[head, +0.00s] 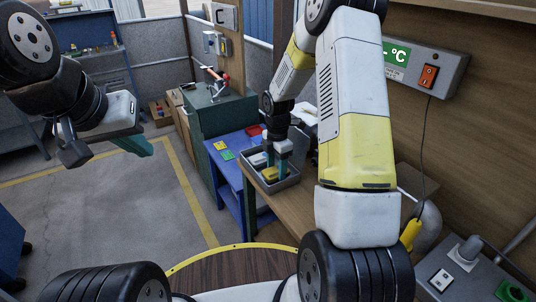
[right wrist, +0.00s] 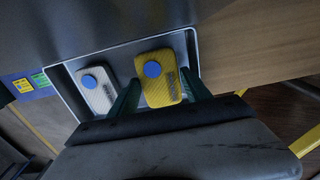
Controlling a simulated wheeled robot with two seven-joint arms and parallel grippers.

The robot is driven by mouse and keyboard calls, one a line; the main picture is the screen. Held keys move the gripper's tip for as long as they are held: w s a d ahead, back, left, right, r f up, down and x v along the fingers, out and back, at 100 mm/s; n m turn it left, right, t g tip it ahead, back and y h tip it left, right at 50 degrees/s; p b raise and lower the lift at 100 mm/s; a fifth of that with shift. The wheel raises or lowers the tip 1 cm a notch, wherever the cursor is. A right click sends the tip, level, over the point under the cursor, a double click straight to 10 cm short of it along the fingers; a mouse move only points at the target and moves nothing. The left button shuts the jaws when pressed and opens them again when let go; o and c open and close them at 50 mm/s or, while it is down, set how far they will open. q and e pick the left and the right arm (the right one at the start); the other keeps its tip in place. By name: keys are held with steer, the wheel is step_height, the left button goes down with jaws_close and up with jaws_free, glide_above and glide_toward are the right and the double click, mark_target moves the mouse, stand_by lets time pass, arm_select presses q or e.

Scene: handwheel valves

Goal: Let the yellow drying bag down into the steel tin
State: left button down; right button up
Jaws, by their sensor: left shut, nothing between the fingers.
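The yellow drying bag (right wrist: 160,88), with a blue round spot, is within the outline of the steel tin (right wrist: 70,95) in the right wrist view. My right gripper (right wrist: 160,75) has one green finger against each side of it and is shut on it. My left gripper (head: 140,146) is shut and empty, out over the floor at the left.
A white bag (right wrist: 97,90) with a blue spot lies in the tin, left of the yellow one. The tin stands on a wooden bench (head: 290,205). A blue table (head: 228,170) with yellow and green cards is beside it. Open floor (head: 120,210) lies left.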

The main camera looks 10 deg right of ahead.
steer(key=o, duration=0.4)
steer(key=shift+r, duration=3.9)
steer(key=s+r+m+t, duration=0.2)
steer(key=s+r+m, duration=0.3)
steer(key=r, duration=0.5)
steer(key=s+r+m+t, duration=0.1)
steer(key=s+r+m, duration=0.3)
steer(key=s+m, duration=0.1)
steer(key=s+a+r+m+t+y, duration=0.1)
steer(key=s+r+m, duration=0.3)
steer(key=s+m, duration=0.2)
steer(key=s+a+r+m+t+y, duration=0.1)
steer(key=s+r+m, duration=0.3)
steer(key=s, duration=0.4)
steer(key=shift+s+a+m+t, duration=0.15)
steer(key=shift+m+t, duration=0.45)
steer(key=shift+m, duration=0.1)
